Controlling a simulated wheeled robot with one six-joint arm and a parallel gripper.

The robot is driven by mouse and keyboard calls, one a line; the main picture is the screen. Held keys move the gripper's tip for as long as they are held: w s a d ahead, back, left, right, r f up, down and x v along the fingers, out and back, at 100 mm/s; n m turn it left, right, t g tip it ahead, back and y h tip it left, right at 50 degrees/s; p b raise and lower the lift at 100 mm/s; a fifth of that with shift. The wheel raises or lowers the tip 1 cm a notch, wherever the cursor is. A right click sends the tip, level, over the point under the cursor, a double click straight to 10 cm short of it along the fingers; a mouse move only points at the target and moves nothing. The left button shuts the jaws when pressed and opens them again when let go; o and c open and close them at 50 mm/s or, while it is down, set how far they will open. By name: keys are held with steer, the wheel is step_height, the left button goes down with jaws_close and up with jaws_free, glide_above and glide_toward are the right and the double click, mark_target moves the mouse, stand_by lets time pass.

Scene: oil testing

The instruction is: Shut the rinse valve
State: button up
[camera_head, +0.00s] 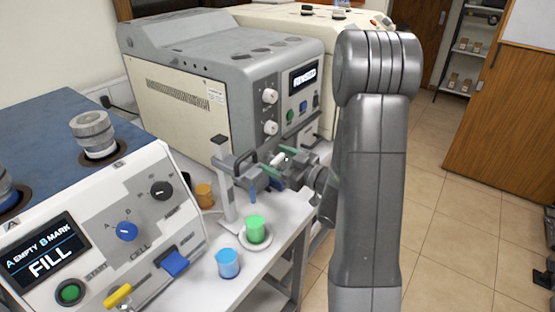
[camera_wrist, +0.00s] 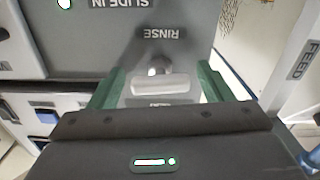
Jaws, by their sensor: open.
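The rinse valve handle (camera_wrist: 160,84) is a pale bar on a round stem, set crosswise under the upside-down RINSE label (camera_wrist: 165,33) in the wrist view. In the head view the white handle (camera_head: 278,158) shows small between my fingers. My gripper (camera_head: 270,163) is open at the front of the grey machine. In the wrist view its two green fingers (camera_wrist: 160,90) stand on either side of the handle, with a gap at each end. I cannot tell how far they reach past it. A label below the handle is partly hidden by the gripper body.
A pale upright post (camera_head: 226,185) stands close left of my gripper. Below are a green cup (camera_head: 255,230) on a white dish, a blue cup (camera_head: 228,264) and an amber cup (camera_head: 204,196). A control panel reading FILL (camera_head: 50,262) is at the left. Open floor lies right.

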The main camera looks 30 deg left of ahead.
steer(key=c, duration=1)
steer(key=shift+m, duration=0.7)
steer(key=o, duration=1)
steer(key=s+d+b, duration=0.1)
steer(key=d+b, duration=0.1)
steer(key=d, duration=1.1)
steer(key=shift+d+b, duration=0.35)
steer(key=shift+d, duration=0.05)
